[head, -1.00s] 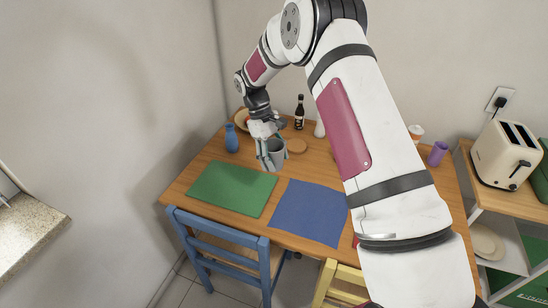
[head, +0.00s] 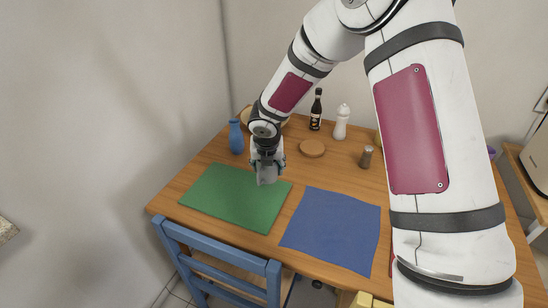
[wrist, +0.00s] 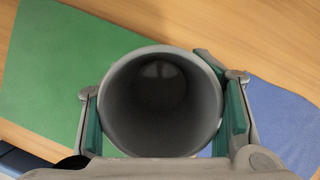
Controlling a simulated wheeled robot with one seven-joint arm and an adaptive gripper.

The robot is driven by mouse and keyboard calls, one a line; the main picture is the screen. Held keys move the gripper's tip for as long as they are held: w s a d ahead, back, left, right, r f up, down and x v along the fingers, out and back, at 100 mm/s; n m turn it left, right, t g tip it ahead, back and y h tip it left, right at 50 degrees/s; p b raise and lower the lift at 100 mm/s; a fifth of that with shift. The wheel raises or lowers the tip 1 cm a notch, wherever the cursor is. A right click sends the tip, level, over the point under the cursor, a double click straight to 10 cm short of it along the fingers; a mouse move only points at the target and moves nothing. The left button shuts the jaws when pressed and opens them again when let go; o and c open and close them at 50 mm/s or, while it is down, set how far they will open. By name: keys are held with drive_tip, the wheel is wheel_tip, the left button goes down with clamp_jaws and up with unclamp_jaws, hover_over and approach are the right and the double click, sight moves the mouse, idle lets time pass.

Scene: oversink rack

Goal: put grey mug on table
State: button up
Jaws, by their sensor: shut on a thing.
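The grey mug (wrist: 160,98) fills the middle of the wrist view, its open mouth facing the camera and its inside empty. My gripper (wrist: 163,112) is shut on it, with a green-padded finger on each side. In the head view my gripper (head: 267,172) is over the right part of the green placemat (head: 228,203), and the mug mostly hides behind it. The wooden table (head: 198,165) lies below. I cannot tell whether the mug touches the table or mat.
A blue placemat (head: 333,232) lies to the right. A blue vase (head: 236,137), dark bottle (head: 316,110), white shaker (head: 341,122), brown coaster (head: 312,148) and small grinder (head: 366,157) stand or lie farther back. A blue chair (head: 215,258) is at the front edge.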

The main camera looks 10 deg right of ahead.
drive_tip(key=w+d, duration=0.1)
drive_tip(key=w, duration=0.3)
drive_tip(key=w+d+f, duration=0.1)
drive_tip(key=w+d, duration=0.1)
drive_tip(key=w, duration=0.2)
drive_tip(key=w+d, duration=0.2)
drive_tip(key=w, duration=0.3)
drive_tip(key=shift+w+d+f, duration=0.1)
drive_tip(key=shift+d+f, duration=0.05)
drive_tip(key=shift+d, duration=0.05)
drive_tip(key=shift+f, duration=1.7)
drive_tip(key=shift+f, duration=0.1)
drive_tip(key=o, duration=1.4)
drive_tip(key=shift+c, duration=0.2)
drive_tip(key=v, duration=1.2)
drive_tip(key=shift+s+p, duration=0.2)
drive_tip(key=shift+p, duration=0.2)
